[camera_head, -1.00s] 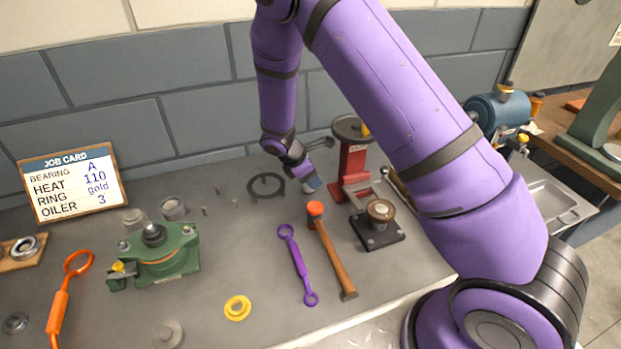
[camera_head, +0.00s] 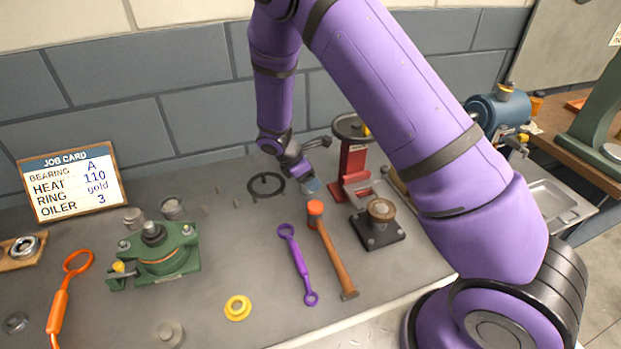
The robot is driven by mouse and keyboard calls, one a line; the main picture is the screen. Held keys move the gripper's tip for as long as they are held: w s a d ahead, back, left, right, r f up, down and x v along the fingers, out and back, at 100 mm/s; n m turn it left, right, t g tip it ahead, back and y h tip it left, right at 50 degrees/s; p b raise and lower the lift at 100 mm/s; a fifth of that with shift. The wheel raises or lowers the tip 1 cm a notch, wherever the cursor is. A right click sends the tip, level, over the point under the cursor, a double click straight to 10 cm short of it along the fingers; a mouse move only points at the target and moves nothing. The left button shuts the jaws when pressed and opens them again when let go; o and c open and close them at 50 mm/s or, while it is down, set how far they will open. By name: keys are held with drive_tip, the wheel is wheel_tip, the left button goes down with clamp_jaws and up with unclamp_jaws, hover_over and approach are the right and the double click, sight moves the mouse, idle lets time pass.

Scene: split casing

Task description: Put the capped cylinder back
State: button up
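My gripper (camera_head: 311,187) is at the end of the purple arm, low over the back of the bench, beside the red press stand. A blue-grey shape shows at its tip; I cannot tell whether it is a held thing or the fingers. Which thing is the capped cylinder is not clear. Two small grey cylinders, one on the left (camera_head: 133,218) and one on the right (camera_head: 172,208), stand behind the green casing (camera_head: 160,257). A grey stepped round piece (camera_head: 169,333) is at the front edge. A round brown-topped piece (camera_head: 381,209) sits on a black base (camera_head: 378,238).
A dark ring stand (camera_head: 266,187) is just left of my gripper, and the red press (camera_head: 352,165) just right. A hammer (camera_head: 330,250), purple wrench (camera_head: 297,262), yellow ring (camera_head: 237,308) and orange tool (camera_head: 62,298) lie in front. A job card (camera_head: 72,182) leans at the back left.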

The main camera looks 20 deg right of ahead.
drive_tip(key=v, duration=1.1)
drive_tip(key=s+d+r+m+y, duration=0.1)
drive_tip(key=s+d+r+m, duration=0.1)
drive_tip(key=r, duration=0.4)
drive_tip(key=s+d+r+m+y, duration=0.1)
drive_tip(key=s+d+r+m, duration=0.1)
drive_tip(key=r, duration=0.4)
drive_tip(key=s+d+r+m+t+y, duration=0.2)
drive_tip(key=s+d+r+m, duration=0.3)
drive_tip(key=s+r, duration=0.5)
drive_tip(key=s+d+r+m+t+y, duration=0.1)
drive_tip(key=s+r+m, duration=0.3)
drive_tip(key=s, duration=0.5)
drive_tip(key=s+d+r+m+t+y, duration=0.1)
drive_tip(key=s+r+m, duration=0.3)
drive_tip(key=s, duration=0.6)
drive_tip(key=shift+d+m+t, duration=0.5)
drive_tip(key=shift+d+t, duration=0.1)
drive_tip(key=shift+d, duration=0.1)
drive_tip(key=shift+s+r, duration=0.1)
drive_tip(key=shift+r, duration=0.05)
